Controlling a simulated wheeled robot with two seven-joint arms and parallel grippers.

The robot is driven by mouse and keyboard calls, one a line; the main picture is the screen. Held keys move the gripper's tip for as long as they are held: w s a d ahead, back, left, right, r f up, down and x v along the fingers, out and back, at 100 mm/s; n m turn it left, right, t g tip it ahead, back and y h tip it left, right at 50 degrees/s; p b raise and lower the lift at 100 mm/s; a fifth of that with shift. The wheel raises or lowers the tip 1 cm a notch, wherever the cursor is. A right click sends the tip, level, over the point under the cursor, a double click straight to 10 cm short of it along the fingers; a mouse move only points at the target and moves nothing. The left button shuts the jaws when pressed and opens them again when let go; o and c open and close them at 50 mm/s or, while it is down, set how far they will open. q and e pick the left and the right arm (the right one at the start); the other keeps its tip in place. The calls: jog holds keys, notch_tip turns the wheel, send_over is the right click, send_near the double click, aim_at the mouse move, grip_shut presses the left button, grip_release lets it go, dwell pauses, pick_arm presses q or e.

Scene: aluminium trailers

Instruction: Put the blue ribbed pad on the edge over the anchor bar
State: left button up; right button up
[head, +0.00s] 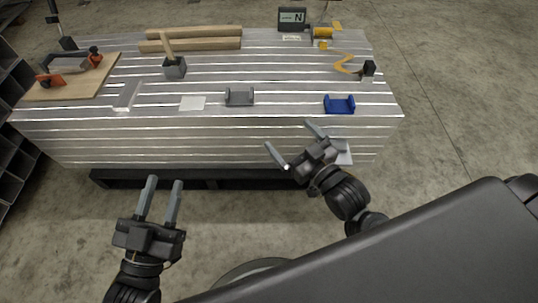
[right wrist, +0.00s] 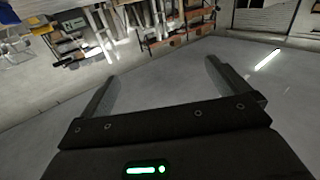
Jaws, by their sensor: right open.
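The blue ribbed pad (head: 340,104) lies on the silver slatted deck near its front right edge, with raised ends. A pale plate-like piece (head: 343,153) shows on the front face below the edge, partly behind my right arm; I cannot tell whether it is the anchor bar. My right gripper (head: 291,138) is open and empty in front of the deck's front face, left of and nearer than the blue pad. Its spread fingers also show in the right wrist view (right wrist: 158,80) with nothing between them. My left gripper (head: 166,182) is open and empty, low at the left.
A grey pad (head: 240,96), a white card (head: 192,103) and a mallet (head: 174,67) stand left of the blue pad. Wooden beams (head: 190,46), a yellow strap (head: 345,65) and a display (head: 291,18) are farther back. The deck around the blue pad is clear.

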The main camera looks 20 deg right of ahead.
jog(key=s+a+r+n+t+y, duration=0.1)
jog(key=s+a+r+n+y, duration=0.2)
jog(key=s+a+r+y, duration=0.3)
jog(key=s+a+r, duration=0.1)
jog(key=s+a, duration=0.1)
jog(key=a, duration=0.2)
jog(key=shift+s+r+y, duration=0.3)
jog(key=shift+s+r, duration=0.05)
